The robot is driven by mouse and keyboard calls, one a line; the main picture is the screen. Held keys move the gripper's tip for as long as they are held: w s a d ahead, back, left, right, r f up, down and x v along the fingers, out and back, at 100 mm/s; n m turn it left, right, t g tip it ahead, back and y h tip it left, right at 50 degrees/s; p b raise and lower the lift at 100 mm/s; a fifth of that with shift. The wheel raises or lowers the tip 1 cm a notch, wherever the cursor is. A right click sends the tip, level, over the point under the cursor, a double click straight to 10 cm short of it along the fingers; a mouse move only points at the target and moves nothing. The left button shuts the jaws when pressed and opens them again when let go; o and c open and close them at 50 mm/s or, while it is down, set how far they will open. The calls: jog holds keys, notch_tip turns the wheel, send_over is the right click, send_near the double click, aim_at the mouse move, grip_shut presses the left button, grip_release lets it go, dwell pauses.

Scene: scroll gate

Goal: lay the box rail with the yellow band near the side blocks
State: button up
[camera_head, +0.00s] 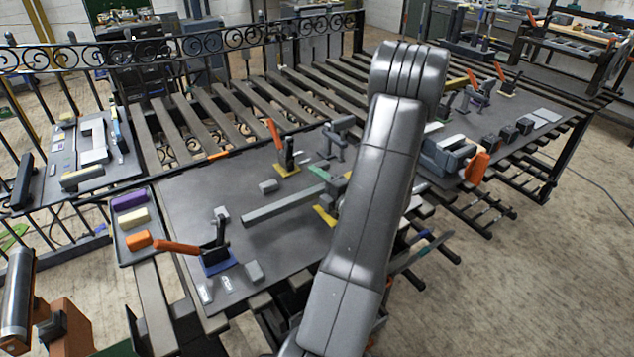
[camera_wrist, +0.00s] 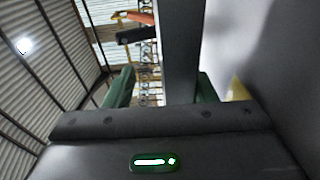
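The grey box rail (camera_head: 280,206) lies slanting over the dark table plate, left of my arm; its right end is hidden behind my arm. A yellow patch (camera_head: 326,215) shows beside that end; I cannot tell whether it is the rail's band. Small grey blocks stand on either side of the rail, one behind it (camera_head: 268,185) and one in front (camera_head: 254,271). In the wrist view, my gripper (camera_wrist: 164,76) has its green fingers apart. A grey bar (camera_wrist: 181,45) shows between them, close to the right finger with a gap at the left one.
An orange-handled clamp on a blue base (camera_head: 217,261) stands at the front left, another clamp (camera_head: 287,158) behind the rail. A tray (camera_head: 122,236) holds coloured blocks at the left edge. Bare plate shows left of the rail.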

jog(key=b+v, duration=0.1)
jog(key=v, duration=1.3)
